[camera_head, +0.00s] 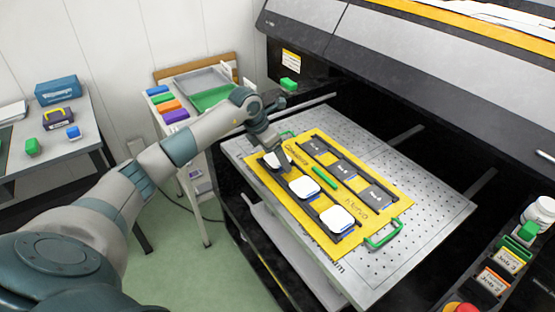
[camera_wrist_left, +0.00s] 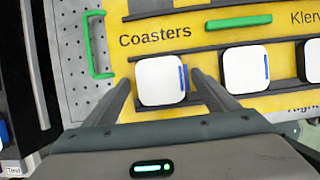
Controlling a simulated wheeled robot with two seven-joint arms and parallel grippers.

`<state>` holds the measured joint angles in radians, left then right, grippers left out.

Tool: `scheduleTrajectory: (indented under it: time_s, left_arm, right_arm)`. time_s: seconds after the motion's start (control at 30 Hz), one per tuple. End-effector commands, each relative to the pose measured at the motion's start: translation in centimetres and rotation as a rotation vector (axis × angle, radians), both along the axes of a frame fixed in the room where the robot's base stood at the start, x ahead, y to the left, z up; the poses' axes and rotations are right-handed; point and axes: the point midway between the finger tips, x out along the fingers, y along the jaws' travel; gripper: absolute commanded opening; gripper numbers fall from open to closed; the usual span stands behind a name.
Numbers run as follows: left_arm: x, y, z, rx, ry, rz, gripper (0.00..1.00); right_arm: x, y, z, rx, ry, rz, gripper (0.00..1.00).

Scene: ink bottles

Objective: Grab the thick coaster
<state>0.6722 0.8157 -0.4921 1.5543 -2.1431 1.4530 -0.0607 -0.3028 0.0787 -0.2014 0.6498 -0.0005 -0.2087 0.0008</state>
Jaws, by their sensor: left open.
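A yellow board (camera_head: 357,239) lies on the perforated metal bed, with the word "Coasters" printed at one end. Its near row holds three white rounded-square coasters, each with a blue strip at one edge: a middle one (camera_head: 303,188), a right one (camera_head: 337,219), and an end one (camera_wrist_left: 160,80) by the "Coasters" label. My left gripper (camera_wrist_left: 162,84) is open, its fingers on either side of the end coaster. I cannot tell whether they touch it. In the head view my left gripper (camera_head: 279,165) partly hides that coaster. Which coaster is thicker is not clear. My right gripper is out of view.
The far row holds dark grey squares (camera_head: 343,168). A green bar (camera_head: 324,178) lies between rows, and a green handle (camera_head: 383,235) stands at the board's right end. The printer housing (camera_head: 410,50) overhangs behind. The bed's right part (camera_head: 430,205) is bare.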

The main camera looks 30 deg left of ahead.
Motion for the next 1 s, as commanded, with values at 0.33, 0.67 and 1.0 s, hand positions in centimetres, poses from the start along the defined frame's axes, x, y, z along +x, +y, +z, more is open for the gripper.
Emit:
scheduleTrajectory:
  time_s: [0.33,0.67,1.0]
  left_arm:
    - [0.03,-0.01,-0.10,0.000,0.000,0.000,0.80]
    - [0.03,-0.01,-0.07,0.000,0.000,0.000,0.37]
    - [0.07,0.00,0.06,0.000,-0.002,0.000,0.28]
  right_arm:
    - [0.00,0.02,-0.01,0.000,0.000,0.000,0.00]
    - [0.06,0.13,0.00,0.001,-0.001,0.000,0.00]
    - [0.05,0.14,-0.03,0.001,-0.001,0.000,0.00]
